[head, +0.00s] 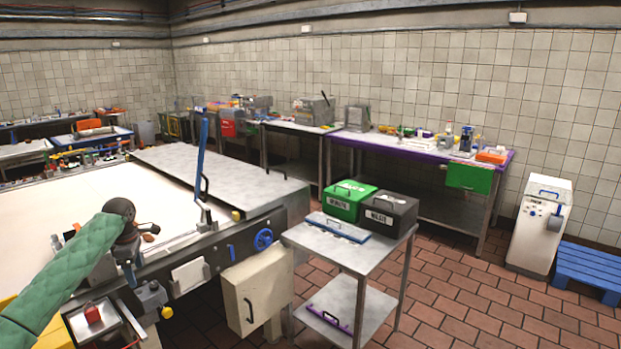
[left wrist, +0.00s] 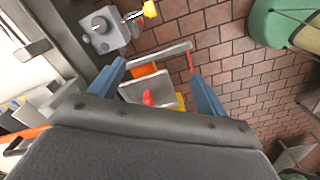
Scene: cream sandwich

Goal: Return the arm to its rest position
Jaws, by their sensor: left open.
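My left arm, in a green padded sleeve, comes in from the lower left of the head view. Its gripper (head: 130,274) hangs downward at the near edge of the large machine table (head: 95,195). In the left wrist view the two blue fingers of my left gripper (left wrist: 160,86) stand wide apart with nothing held between them. Below and beyond the fingers is a small metal plate with a red knob (left wrist: 148,97); the red knob also shows in the head view (head: 93,313). My right gripper is in neither view.
A grey box with a yellow knob (left wrist: 103,30) is close to the left finger. A steel side table (head: 350,258) holds a green box (head: 350,200) and a dark box (head: 388,214). A blue upright lever (head: 201,158) rises from the machine.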

